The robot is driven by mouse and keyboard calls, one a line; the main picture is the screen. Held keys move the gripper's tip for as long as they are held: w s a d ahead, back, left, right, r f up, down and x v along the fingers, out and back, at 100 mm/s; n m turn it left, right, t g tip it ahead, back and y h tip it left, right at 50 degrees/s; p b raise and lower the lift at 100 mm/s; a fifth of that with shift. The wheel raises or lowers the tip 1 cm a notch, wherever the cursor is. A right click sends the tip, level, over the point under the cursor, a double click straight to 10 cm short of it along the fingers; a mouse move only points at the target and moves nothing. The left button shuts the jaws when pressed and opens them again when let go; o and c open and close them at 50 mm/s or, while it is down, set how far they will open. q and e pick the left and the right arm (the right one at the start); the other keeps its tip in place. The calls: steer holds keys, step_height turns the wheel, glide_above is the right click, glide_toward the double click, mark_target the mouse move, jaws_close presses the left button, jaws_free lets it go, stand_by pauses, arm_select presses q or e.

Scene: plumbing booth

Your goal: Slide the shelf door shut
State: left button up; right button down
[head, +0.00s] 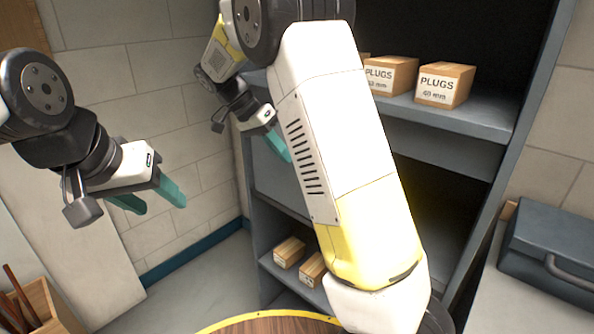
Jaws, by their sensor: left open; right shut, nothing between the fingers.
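The grey shelf (505,165) stands against the back wall. A flat grey panel, which looks like the shelf door (265,172), covers the left part of its middle section. The right part of that section shows dark and open; my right arm hides the middle and the door's right edge. My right gripper (283,150) is shut and empty, with its teal fingers at the panel's upper left; I cannot tell whether they touch it. My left gripper (160,202) is open and empty, left of the shelf in front of the wall.
Cardboard boxes marked PLUGS (445,85) stand on the upper shelf. Small boxes (289,252) lie on the lower shelf. A dark blue toolbox (553,245) sits on a counter at the right. A round wooden top (270,326) is at the bottom, and a wooden crate (45,300) at the lower left.

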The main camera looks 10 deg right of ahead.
steer(key=s+d+f, duration=0.3)
steer(key=d+f, duration=0.2)
steer(key=d, duration=0.1)
steer(key=shift+s+f, duration=0.15)
steer(key=shift+s, duration=0.05)
steer(key=shift+a, duration=0.1)
steer(key=shift+s, duration=0.1)
